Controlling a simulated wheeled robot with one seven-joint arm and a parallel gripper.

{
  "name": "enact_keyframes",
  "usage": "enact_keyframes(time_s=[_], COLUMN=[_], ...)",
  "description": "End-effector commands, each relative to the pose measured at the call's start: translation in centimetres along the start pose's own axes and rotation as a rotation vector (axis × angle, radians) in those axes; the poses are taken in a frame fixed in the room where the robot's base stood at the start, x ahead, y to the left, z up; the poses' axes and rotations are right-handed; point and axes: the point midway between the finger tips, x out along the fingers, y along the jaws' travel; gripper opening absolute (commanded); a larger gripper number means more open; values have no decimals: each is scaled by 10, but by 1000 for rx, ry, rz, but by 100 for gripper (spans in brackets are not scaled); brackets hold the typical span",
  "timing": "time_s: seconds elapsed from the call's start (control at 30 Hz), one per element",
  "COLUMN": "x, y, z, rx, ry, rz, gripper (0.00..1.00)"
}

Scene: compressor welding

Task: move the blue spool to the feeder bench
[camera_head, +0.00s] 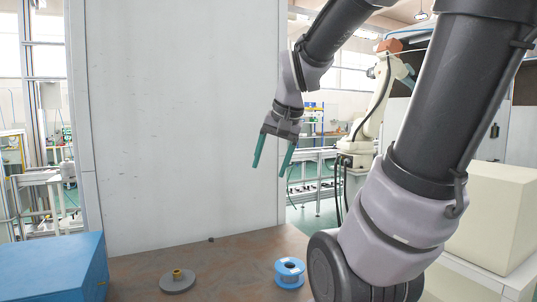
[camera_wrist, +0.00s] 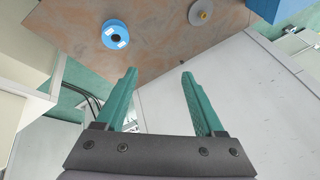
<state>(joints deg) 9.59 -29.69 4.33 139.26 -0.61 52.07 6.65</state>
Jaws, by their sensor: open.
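The blue spool (camera_head: 289,272) stands on the brown bench top (camera_head: 235,262) near its right side, partly beside my arm in the head view. It also shows in the wrist view (camera_wrist: 115,35), seen from above with a dark centre hole. My gripper (camera_head: 272,160) is raised well above the bench with its two green fingers spread. In the wrist view my gripper (camera_wrist: 158,78) has nothing between its fingers, and the spool is apart from them, up and to the left. I cannot tell which surface is the feeder bench.
A grey disc with a brass-coloured hub (camera_head: 177,280) lies left of the spool. A blue box (camera_head: 55,265) is at the left edge. A tall grey panel (camera_head: 180,120) stands behind the bench. A cream block (camera_head: 495,215) is at the right. Bench between disc and spool is clear.

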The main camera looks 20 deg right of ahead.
Motion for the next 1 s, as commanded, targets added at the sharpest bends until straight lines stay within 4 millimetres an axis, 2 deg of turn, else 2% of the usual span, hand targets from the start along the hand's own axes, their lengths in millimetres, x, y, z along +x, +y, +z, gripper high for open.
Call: enact_keyframes(time_s=[0.03,0.1,0.3,1.0], x=[-14,-28,-47,-48], y=[-5,-7,-9,-9], z=[12,24,42,43], rx=[-52,-108,-194,-200], ry=[26,51,86,89], rz=[-38,-79,-145,-149], gripper=[70,70,70,70])
